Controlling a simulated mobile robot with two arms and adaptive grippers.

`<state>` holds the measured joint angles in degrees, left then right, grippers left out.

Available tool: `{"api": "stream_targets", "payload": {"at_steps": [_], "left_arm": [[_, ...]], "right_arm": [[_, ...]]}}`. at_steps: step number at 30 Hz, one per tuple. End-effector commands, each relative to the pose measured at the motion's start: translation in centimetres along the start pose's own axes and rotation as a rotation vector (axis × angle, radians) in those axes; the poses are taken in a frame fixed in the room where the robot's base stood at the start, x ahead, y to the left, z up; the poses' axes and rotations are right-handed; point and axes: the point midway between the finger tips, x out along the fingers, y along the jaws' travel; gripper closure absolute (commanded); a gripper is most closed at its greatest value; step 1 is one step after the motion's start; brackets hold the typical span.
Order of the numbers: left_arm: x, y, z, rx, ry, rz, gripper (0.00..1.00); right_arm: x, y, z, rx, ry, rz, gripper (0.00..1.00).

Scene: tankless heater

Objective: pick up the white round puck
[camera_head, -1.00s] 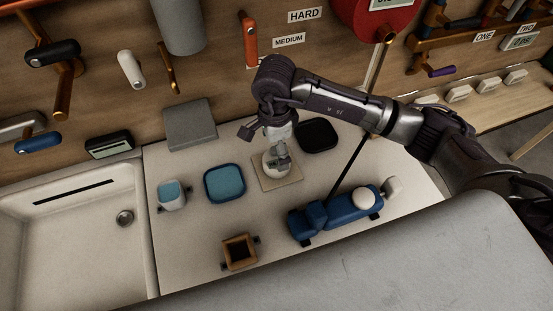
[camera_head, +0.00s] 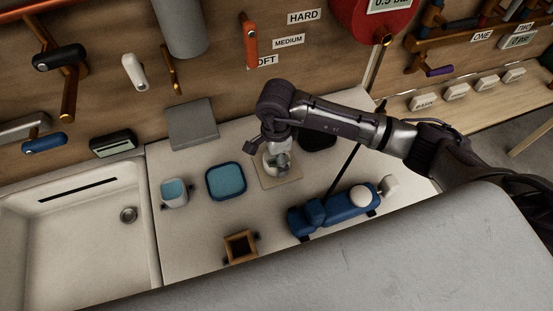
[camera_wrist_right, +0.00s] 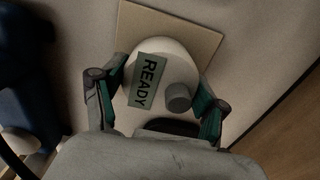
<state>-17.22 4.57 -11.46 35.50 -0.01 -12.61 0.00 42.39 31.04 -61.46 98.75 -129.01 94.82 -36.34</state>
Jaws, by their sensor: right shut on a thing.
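The white round puck (camera_wrist_right: 176,70) shows in the right wrist view, with a "READY" label and a grey knob on top. It is over a beige square board (camera_wrist_right: 205,36); I cannot tell whether it still touches it. My right gripper (camera_wrist_right: 160,92) is shut on the puck, one finger on each side. In the head view my right gripper (camera_head: 279,160) is low over the board (camera_head: 284,183) and hides most of the puck (camera_head: 268,166). My left gripper is not in view.
A blue-rimmed dish (camera_head: 226,181), a white cup (camera_head: 174,193) and a brown open box (camera_head: 240,246) stand left of the board. A blue device (camera_head: 325,212) with a white round top lies to the right. A black dish (camera_head: 318,136) is partly behind my arm.

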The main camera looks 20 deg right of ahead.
Motion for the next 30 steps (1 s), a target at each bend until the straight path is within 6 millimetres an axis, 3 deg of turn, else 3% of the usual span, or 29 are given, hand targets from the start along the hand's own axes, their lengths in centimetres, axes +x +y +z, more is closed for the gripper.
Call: {"api": "stream_targets", "payload": {"at_steps": [11,18,30], "left_arm": [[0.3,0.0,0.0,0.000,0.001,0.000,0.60],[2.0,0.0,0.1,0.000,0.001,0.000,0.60],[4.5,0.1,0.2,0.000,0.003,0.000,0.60]], "right_arm": [[-0.6,-0.1,0.0,0.001,-0.001,-0.003,0.73],[-4.0,-0.2,0.0,-0.002,0.000,-0.009,0.73],[-9.0,6.6,-5.8,0.002,0.002,-0.004,0.73]]}}
